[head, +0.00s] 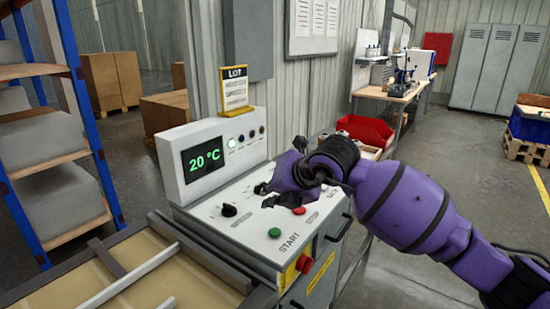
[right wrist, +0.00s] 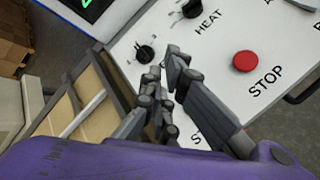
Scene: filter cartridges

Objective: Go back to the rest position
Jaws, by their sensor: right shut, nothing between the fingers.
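My right gripper (head: 262,194) is over the white control panel (head: 253,222) in the head view, with the purple arm coming in from the right. In the right wrist view its dark fingers (right wrist: 170,75) are shut and empty above the panel, between a black knob (right wrist: 145,54) and the red STOP button (right wrist: 243,61). Another knob (right wrist: 192,9) marked HEAT is beyond the fingertips. A green START button (head: 274,233) is in front of the gripper in the head view. The display (head: 203,160) reads 20 °C. My left gripper is in neither view.
A tray-like frame (head: 150,246) with metal bars adjoins the machine at left. A blue-post shelf (head: 75,100) stands behind it. A red emergency knob (head: 304,264) is on the machine's front. A red bin (head: 365,129) is behind the arm. The floor at right is open.

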